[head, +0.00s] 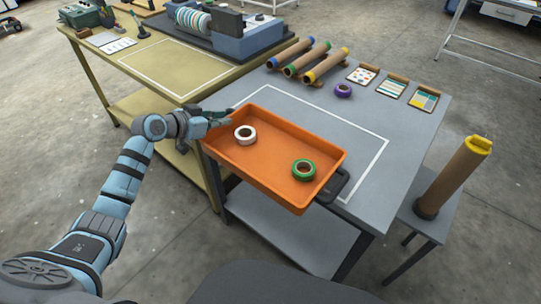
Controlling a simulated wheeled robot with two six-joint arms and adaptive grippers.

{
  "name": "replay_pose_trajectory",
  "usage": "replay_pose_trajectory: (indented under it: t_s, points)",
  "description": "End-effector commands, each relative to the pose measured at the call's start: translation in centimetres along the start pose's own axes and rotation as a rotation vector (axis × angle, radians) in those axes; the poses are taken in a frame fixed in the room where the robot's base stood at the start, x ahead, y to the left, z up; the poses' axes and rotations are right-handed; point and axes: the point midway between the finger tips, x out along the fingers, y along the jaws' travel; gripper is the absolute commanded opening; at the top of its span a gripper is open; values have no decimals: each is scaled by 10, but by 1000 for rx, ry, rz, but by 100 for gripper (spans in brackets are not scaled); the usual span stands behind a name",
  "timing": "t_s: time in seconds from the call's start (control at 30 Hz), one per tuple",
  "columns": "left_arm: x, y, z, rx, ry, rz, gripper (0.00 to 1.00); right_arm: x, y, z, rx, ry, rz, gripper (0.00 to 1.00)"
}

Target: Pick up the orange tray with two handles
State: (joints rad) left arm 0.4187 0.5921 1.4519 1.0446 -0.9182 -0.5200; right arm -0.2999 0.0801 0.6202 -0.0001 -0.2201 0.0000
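The orange tray (270,181) is at the front left of the grey table, and its near side covers part of the table's front edge. It holds a white tape roll (245,134) and a green tape roll (303,169). A dark handle (338,186) shows at its right end. My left gripper (222,118) is at the tray's left end, with its fingers at the rim. It hides the handle there, and I cannot tell whether it grips it. My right gripper is out of view.
On the grey table (412,135) are a purple tape roll (343,90), several cardboard tubes (305,58) and sample cards (392,87). A yellow-topped tube (454,177) stands on a low stand at right. The calender press (238,38) is on the tan table behind.

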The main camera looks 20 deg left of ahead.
Motion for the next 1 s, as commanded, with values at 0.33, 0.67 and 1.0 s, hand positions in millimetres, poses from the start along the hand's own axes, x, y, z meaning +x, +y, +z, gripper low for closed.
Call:
replay_pose_trajectory:
  t_s: [0.33, 0.67, 1.0]
  points:
    - [24, -1, 1, 0, -1, -2, 14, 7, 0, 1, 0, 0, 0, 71]
    - [24, -1, 1, 0, 0, -2, 0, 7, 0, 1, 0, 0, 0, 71]
    - [22, -1, -3, 0, 2, -3, 0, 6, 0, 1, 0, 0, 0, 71]
